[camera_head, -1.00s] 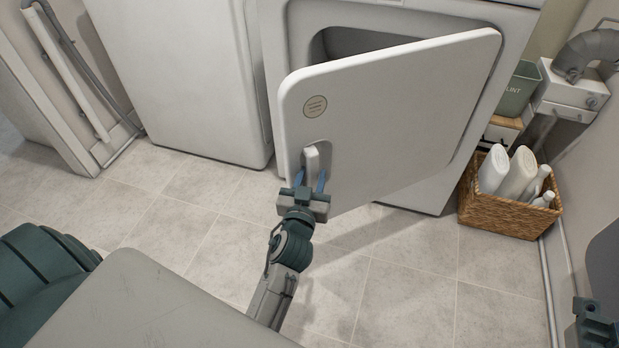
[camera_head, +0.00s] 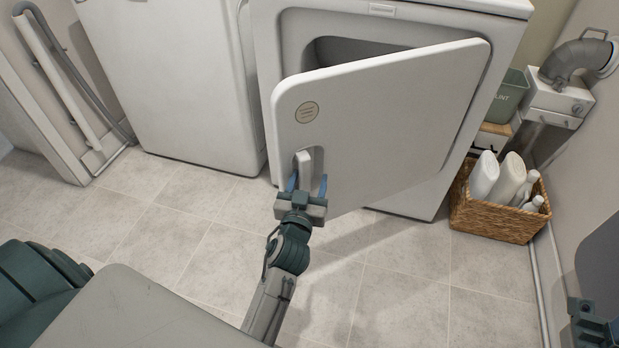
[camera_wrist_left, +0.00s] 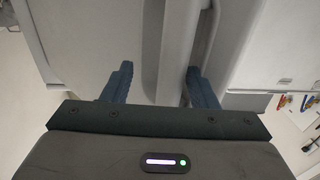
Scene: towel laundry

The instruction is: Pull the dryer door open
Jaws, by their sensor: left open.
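The white dryer door (camera_head: 385,120) stands partly open, swung out from the dryer (camera_head: 505,30), with a dark gap behind its top edge. It has a round label and a pale upright handle (camera_head: 304,166) near its lower left edge. My left gripper (camera_head: 307,184) is open at the handle, one blue finger on each side of it. In the left wrist view, the open fingers (camera_wrist_left: 160,82) straddle the handle (camera_wrist_left: 174,50); I cannot tell whether either touches it. Part of my right gripper (camera_head: 594,325) shows at the lower right edge; its jaws are not clear.
A second white appliance (camera_head: 170,80) stands left of the dryer. A wicker basket (camera_head: 495,218) with white bottles, a green bin (camera_head: 512,92) and a grey vent duct (camera_head: 575,58) are at the right. The tiled floor (camera_head: 160,225) before the appliances is mostly clear.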

